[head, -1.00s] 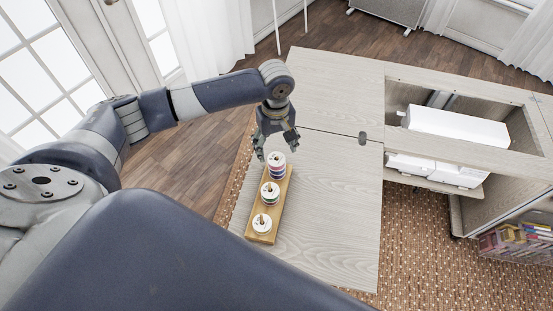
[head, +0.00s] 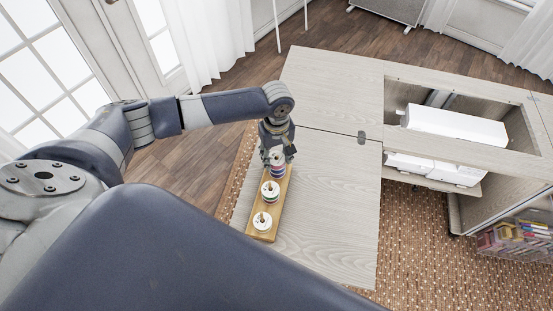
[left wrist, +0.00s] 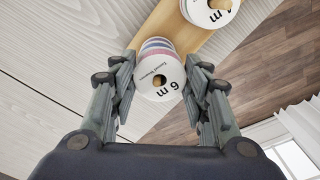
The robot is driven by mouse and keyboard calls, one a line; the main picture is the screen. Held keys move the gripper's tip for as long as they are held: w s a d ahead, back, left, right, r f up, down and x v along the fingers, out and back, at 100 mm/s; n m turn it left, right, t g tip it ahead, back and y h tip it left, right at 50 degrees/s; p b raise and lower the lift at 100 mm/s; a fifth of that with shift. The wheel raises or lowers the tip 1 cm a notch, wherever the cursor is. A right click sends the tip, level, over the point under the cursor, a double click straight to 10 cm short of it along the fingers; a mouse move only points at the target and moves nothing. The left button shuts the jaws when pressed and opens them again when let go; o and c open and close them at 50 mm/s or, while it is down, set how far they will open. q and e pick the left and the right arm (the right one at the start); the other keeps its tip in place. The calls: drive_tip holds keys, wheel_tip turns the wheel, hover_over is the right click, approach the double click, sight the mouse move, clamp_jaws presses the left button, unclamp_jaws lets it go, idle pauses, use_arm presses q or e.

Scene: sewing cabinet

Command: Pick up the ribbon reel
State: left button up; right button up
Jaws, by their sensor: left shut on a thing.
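Reels stand in a row on a wooden peg stand (head: 276,209) on the cabinet leaf. My left gripper (head: 276,158) is lowered over the far end reel (head: 277,172), which has pink, blue and white bands. In the left wrist view the banded ribbon reel (left wrist: 159,70) has a white top marked "6 m" and sits between the fingers of my left gripper (left wrist: 160,88), shut on it. The reel is still over its peg at the stand's end. A middle white reel (head: 270,191) and a near white reel (head: 262,223) stand on the other pegs. My right gripper is not in view.
The pale wood leaf (head: 335,215) is clear to the right of the stand. A white sewing machine (head: 455,127) sits in the cabinet opening at the right. A basket of coloured items (head: 515,238) is at the lower right.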

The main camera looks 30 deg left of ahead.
use_arm(q)
drive_tip(key=shift+r, duration=0.1)
wheel_tip(320, 180, up, 10)
drive_tip(key=b, duration=0.1)
drive_tip(key=shift+b, duration=0.4)
